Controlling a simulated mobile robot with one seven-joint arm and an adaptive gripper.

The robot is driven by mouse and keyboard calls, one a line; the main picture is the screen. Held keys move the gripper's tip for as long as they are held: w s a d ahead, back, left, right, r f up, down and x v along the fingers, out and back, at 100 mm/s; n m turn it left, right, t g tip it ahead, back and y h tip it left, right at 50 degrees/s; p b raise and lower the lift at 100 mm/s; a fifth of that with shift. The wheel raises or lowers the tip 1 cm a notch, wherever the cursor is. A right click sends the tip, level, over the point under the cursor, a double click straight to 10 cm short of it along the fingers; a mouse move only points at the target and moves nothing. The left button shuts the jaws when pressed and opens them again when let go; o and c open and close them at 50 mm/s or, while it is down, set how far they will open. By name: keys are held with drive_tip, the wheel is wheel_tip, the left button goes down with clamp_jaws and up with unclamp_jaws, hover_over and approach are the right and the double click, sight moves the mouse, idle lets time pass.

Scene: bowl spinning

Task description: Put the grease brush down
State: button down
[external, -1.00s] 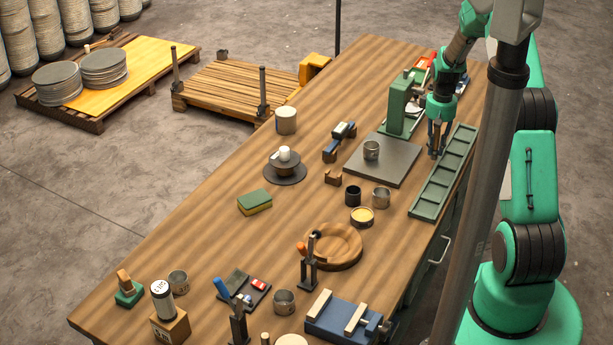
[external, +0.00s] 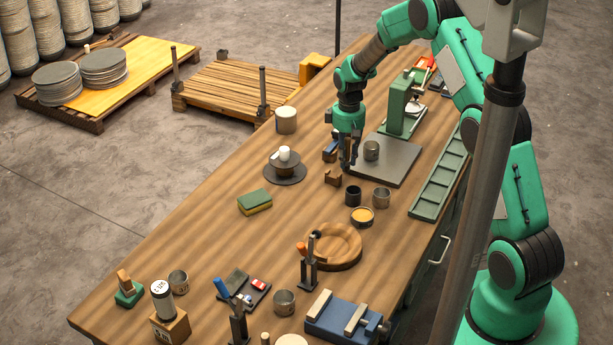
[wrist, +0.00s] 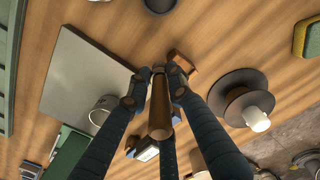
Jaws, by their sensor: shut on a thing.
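The grease brush (wrist: 160,112) shows in the wrist view as a brown cylindrical handle, seen nearly end-on, between my fingers. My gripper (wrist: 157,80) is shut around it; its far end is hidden. In the external view my gripper (external: 348,162) points down over the table, at the left edge of the grey plate. I cannot make out the brush clearly there. A small notched wooden block (external: 333,177) stands just in front and left of the fingertips. It also shows in the wrist view (wrist: 182,66), just beyond the fingers.
A metal cup (external: 371,150) stands on the grey plate (external: 397,165), near my gripper's right. A blue-and-dark block (external: 330,152) is close on the left. Bare wood lies around the sponge (external: 255,202).

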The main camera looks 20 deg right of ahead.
drive_tip(key=s+a+n+b, duration=0.1)
drive_tip(key=s+a+n, duration=0.25)
drive_tip(key=a, duration=1.25)
drive_tip(key=s+a+n+b, duration=0.1)
drive_tip(key=s+a+n, duration=0.1)
drive_tip(key=s+a, duration=0.6)
drive_tip(key=s+a+n+b, duration=0.1)
drive_tip(key=s+a+n, duration=0.2)
drive_tip(key=s+a, duration=0.5)
drive_tip(key=s+a+n+b, duration=0.2)
drive_tip(key=s+a, duration=0.7)
drive_tip(key=a, duration=1)
drive_tip(key=shift+a, duration=0.25)
drive_tip(key=shift+a+r, duration=0.1)
drive_tip(key=w+a, duration=0.3)
drive_tip(key=a, duration=0.1)
drive_tip(key=w+a+f, duration=0.1)
drive_tip(key=w+a, duration=0.2)
drive_tip(key=a, duration=0.1)
drive_tip(key=w+a+b, duration=0.1)
drive_tip(key=w+a, duration=0.3)
drive_tip(key=shift+a+f, duration=0.1)
drive_tip(key=shift+f, duration=0.15)
drive_tip(key=shift+f+b, duration=0.3)
drive_tip(key=shift+f, duration=1.45)
